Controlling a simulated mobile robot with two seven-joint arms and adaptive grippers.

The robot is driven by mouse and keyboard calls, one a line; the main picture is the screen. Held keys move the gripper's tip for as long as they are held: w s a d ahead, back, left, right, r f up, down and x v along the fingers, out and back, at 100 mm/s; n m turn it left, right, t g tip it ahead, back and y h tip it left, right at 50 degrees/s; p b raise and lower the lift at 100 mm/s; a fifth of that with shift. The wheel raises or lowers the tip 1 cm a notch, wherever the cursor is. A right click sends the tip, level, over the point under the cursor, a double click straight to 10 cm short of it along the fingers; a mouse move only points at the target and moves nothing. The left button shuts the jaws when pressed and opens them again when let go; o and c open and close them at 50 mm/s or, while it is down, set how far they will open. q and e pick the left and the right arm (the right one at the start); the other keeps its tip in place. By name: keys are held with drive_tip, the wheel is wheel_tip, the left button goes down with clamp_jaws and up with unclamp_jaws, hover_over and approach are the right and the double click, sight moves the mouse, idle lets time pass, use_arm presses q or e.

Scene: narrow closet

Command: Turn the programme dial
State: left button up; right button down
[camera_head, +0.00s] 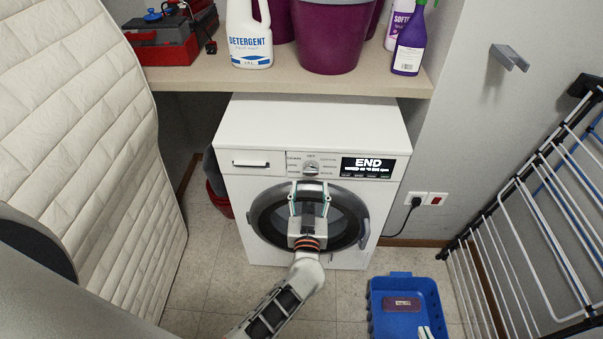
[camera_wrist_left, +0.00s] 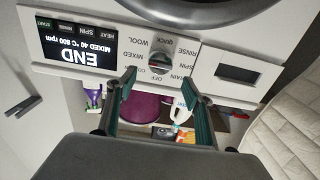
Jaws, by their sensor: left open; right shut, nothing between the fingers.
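The programme dial (camera_head: 311,168) is a small round grey knob on the white washing machine's front panel (camera_head: 250,163), with programme names around it. In the left wrist view, which is upside down, the dial (camera_wrist_left: 160,63) lies between and just beyond my left gripper's open fingertips (camera_wrist_left: 159,81). I cannot tell whether they touch it. In the head view my left gripper (camera_head: 310,188) is in front of the machine, just below the dial.
The round door (camera_head: 262,222) is behind my left arm. A shelf (camera_head: 390,84) with detergent (camera_head: 249,40), a purple bucket (camera_head: 330,40) and a spray bottle (camera_head: 408,48) is above. A blue basket (camera_head: 378,320) is on the floor, a drying rack (camera_head: 520,190) at right, a quilted panel (camera_head: 110,140) at left.

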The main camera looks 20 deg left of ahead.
sight(310, 173)
use_arm(q)
drive_tip(key=b+x, duration=0.1)
drive_tip(key=x, duration=0.5)
drive_tip(key=shift+w+a, duration=0.1)
drive_tip(key=shift+w, duration=0.2)
drive_tip(key=c, duration=1.1)
